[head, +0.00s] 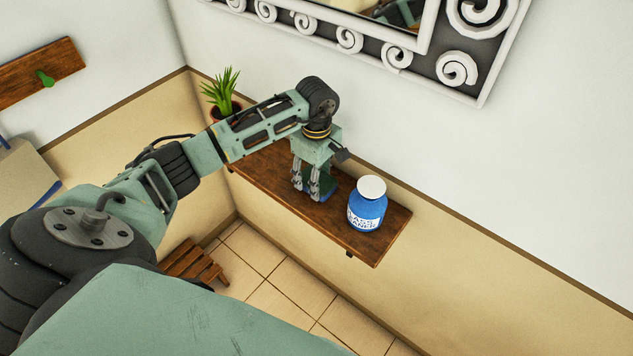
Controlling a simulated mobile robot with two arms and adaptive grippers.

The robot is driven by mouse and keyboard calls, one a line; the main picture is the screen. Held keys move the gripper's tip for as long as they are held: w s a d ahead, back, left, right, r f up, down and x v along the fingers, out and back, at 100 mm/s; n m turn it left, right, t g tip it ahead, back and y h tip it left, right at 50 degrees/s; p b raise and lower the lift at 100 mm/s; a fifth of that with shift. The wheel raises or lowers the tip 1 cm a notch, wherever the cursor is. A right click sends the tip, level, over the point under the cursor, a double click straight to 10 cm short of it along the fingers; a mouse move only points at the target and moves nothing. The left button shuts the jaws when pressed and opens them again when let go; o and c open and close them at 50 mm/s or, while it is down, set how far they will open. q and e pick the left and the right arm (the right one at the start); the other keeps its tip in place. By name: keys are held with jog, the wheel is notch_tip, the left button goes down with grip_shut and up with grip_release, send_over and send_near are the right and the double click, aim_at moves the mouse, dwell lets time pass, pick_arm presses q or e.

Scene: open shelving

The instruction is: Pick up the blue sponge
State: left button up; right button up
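A small dark green and blue block, which looks like the blue sponge (326,184), is on the wooden shelf (386,238), partly hidden behind my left gripper. My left gripper (306,192) points down at the shelf with its fingertips low, right at the sponge. Its two fingers stand a little apart. I cannot tell whether they press on the sponge or only stand beside it. My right gripper is not in view.
A blue bottle with a white lid (367,205) stands on the shelf just right of the gripper. A potted plant (222,96) stands at the shelf's far left end. The wall with a framed mirror (400,57) rises behind.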

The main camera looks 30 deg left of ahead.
pick_arm(q)
jog(key=shift+c, duration=0.2)
jog(key=shift+r, duration=0.1)
jog(key=shift+w+r, duration=0.1)
jog(key=shift+r, duration=0.2)
notch_tip(320, 180, up, 8)
jog(key=b, duration=0.3)
jog(key=shift+r, duration=0.65)
jog(key=shift+o, duration=0.4)
jog(key=c, duration=0.4)
